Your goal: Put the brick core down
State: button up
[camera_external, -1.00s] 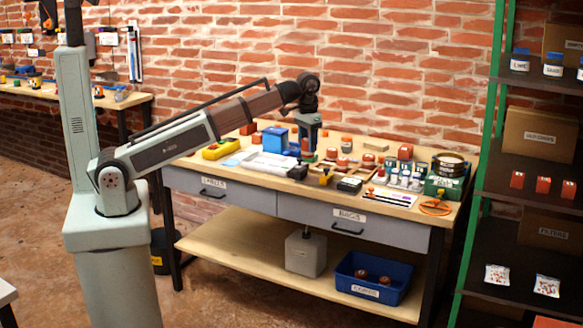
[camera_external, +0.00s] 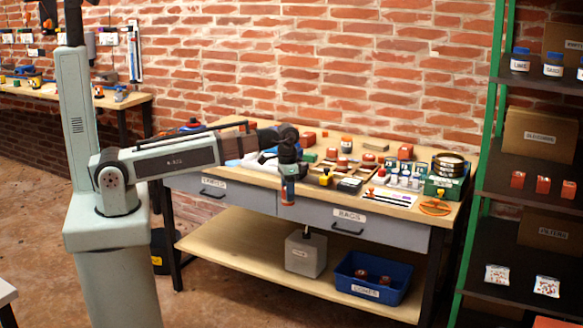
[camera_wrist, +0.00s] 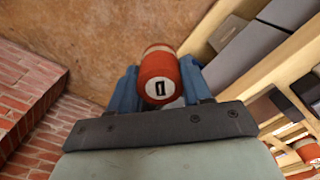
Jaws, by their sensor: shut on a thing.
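The brick core (camera_wrist: 159,66) is a short red-orange cylinder with a pale band and a dark mark on a white label. In the wrist view it sits between the two blue fingers of my gripper (camera_wrist: 160,85), which is shut on it. In the external view my gripper (camera_external: 288,190) points down in front of the workbench's drawer fronts, below the tabletop level. The core is small and hard to make out there. A blue bin (camera_external: 372,293), its label hard to read, stands on the lower shelf to the right and holds a couple of reddish cores (camera_external: 361,274).
The workbench top (camera_external: 228,133) is crowded with tools, bricks and jars. A grey block (camera_external: 305,256) stands on the lower shelf (camera_external: 235,245), left of the bin. The shelf's left part is clear. A dark rack (camera_external: 510,215) with green posts stands at the right.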

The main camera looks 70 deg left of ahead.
jog(key=s+f, duration=0.3)
jog(key=f, duration=0.2)
jog(key=shift+f, duration=0.4)
jog(key=shift+r, duration=0.1)
notch_tip(320, 180, up, 20)
jog(key=w+a+r+n, duration=0.1)
jog(key=w+a+n, duration=0.2)
jog(key=w+a, duration=0.7)
jog(key=w+a+n, duration=0.2)
jog(key=w+a, duration=0.2)
jog(key=a, duration=0.8)
jog(key=w+a+n, duration=0.3)
jog(key=w+a, duration=0.2)
jog(key=a, duration=0.6)
jog(key=w+a+n, duration=0.2)
jog(key=w+a, duration=0.2)
jog(key=a, duration=0.8)
jog(key=shift+s+d+f, duration=0.1)
jog(key=shift+d+f, duration=0.05)
jog(key=shift+f, duration=3.8)
jog(key=shift+d+f, duration=0.1)
jog(key=shift+f, duration=3.8)
